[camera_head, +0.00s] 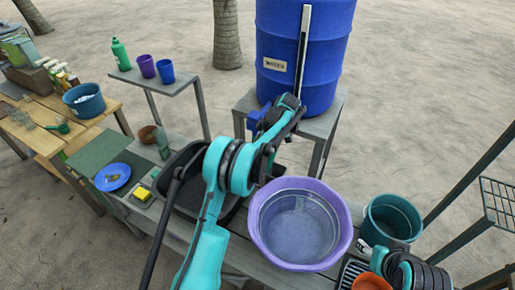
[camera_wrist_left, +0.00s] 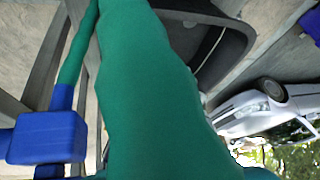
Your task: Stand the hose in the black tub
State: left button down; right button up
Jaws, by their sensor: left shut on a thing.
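The black tub (camera_head: 188,205) sits on the low bench, left of the purple basin, partly covered by my left arm. My left wrist (camera_head: 289,105) is in front of the blue barrel, above and right of the tub; its fingertips are hidden. In the left wrist view the green hose (camera_wrist_left: 165,90) fills the middle, very close to the camera, and my left gripper is shut on it. A thinner green length (camera_wrist_left: 78,50) meets a blue fitting (camera_wrist_left: 48,138) there. The tub's dark rim (camera_wrist_left: 222,50) shows behind the hose. The hose is not clearly visible in the head view.
The purple basin (camera_head: 257,225) stands right of the tub, with a teal bucket (camera_head: 393,205) and an orange pot (camera_head: 371,283) beyond. The blue barrel (camera_head: 325,55) stands behind. A blue plate (camera_head: 113,177) and yellow sponge (camera_head: 143,194) lie to the left.

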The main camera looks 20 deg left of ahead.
pick_arm(q)
jog(key=b+x, duration=0.6)
jog(key=x, duration=0.6)
jog(key=shift+a+f+b, duration=0.1)
jog(key=shift+f+b, duration=0.1)
jog(key=shift+b, duration=0.2)
jog(key=shift+c, duration=2.1)
grip_release()
jog(key=shift+a+r+p+v, duration=0.15)
jog(key=shift+p+v, duration=0.8)
jog(key=shift+v, duration=0.85)
jog(key=shift+a+r+p+v, duration=0.15)
jog(key=shift+p+v, duration=0.75)
jog(key=shift+v, duration=0.9)
jog(key=shift+a+f+p+v, duration=0.1)
jog(key=shift+p+v, duration=0.85)
jog(key=shift+v, duration=0.85)
jog(key=shift+s, duration=0.2)
